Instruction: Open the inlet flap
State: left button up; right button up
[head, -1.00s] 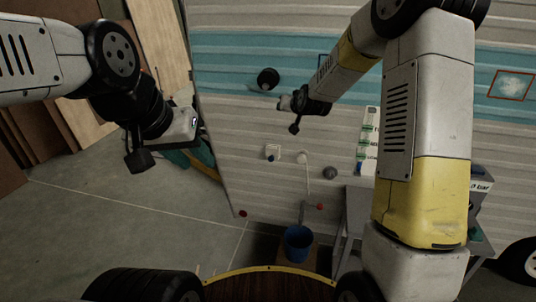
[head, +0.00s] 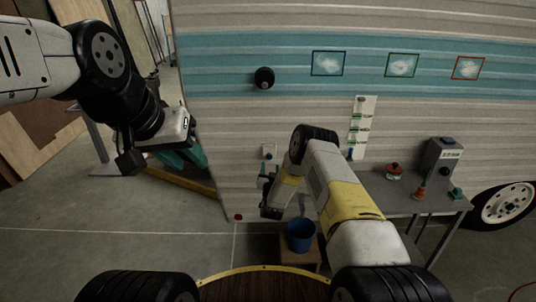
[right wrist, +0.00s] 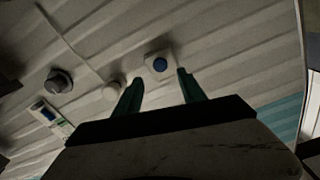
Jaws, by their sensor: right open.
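The inlet is a small white square plate (head: 268,150) low on the camper wall, partly covered by my right arm in the head view. I cannot tell how the flap itself stands. My right gripper (right wrist: 160,84) is open and empty, its two teal fingers apart and pointing toward the plate; contact is not visible. In the head view its hand (head: 267,182) is just below the plate. My left gripper (head: 186,137) is away at the left, its fingers unclear.
A white round fitting (right wrist: 115,90) and a dark grey knob (right wrist: 58,80) are on the wall left of the inlet. A black round fitting (head: 264,78) is above it. A blue bucket (head: 300,236) stands below, and a grey table (head: 400,204) stands to the right.

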aim_at(270, 157)
jog(key=shift+w, duration=3.6)
grip_shut()
jog(key=shift+r, duration=0.1)
